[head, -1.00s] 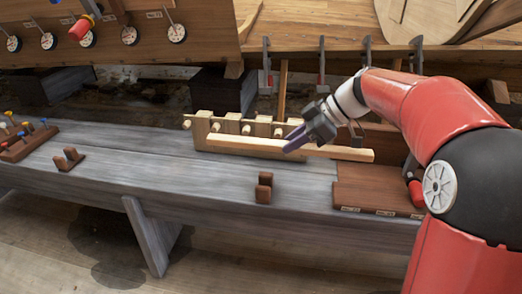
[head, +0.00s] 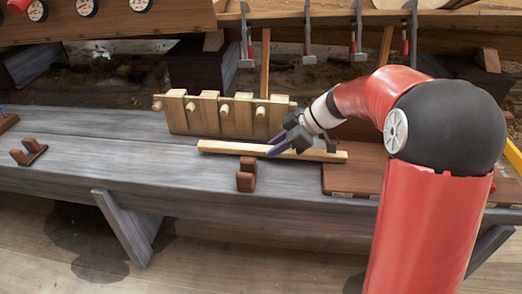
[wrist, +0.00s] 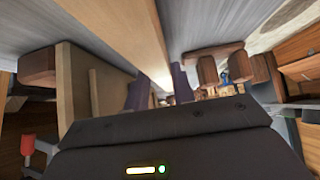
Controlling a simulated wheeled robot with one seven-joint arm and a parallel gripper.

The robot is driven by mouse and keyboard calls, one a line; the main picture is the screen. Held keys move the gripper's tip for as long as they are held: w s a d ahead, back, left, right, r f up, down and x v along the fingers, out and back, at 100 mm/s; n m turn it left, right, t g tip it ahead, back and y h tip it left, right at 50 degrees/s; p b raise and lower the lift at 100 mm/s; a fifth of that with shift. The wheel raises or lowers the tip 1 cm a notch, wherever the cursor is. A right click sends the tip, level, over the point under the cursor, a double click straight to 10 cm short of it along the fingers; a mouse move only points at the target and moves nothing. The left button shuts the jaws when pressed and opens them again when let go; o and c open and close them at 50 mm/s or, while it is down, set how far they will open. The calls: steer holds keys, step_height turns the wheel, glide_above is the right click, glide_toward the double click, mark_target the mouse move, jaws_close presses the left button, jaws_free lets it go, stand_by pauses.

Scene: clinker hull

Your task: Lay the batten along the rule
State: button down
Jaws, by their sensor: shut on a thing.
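The batten (head: 225,147) is a long, straight, pale wooden strip. My gripper (head: 276,148) is shut on it near its middle and holds it roughly level, running left to right. In the head view it shows in front of the peg rack and just behind a notched brown block (head: 246,176). I cannot tell its height above the bench. In the wrist view the batten (wrist: 128,35) runs away between my two purple fingers (wrist: 158,90). A second notched brown block (head: 28,153) stands farther left on the bench. I cannot surely pick out the rule.
The grey plank bench (head: 120,150) is bare between the two brown blocks. A wooden rack with several pegs (head: 210,115) stands along its back edge. A brown board (head: 350,180) lies at the right end. Clamps (head: 356,35) hang from the hull behind.

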mark_target(263, 148)
steer(key=a, duration=0.4)
steer(key=shift+a+f, duration=0.1)
steer(key=shift+f, duration=0.65)
steer(key=shift+f, duration=0.2)
steer(key=c, duration=1.5)
jaws_free()
steer(key=shift+o, duration=0.2)
steer(key=shift+r, duration=0.15)
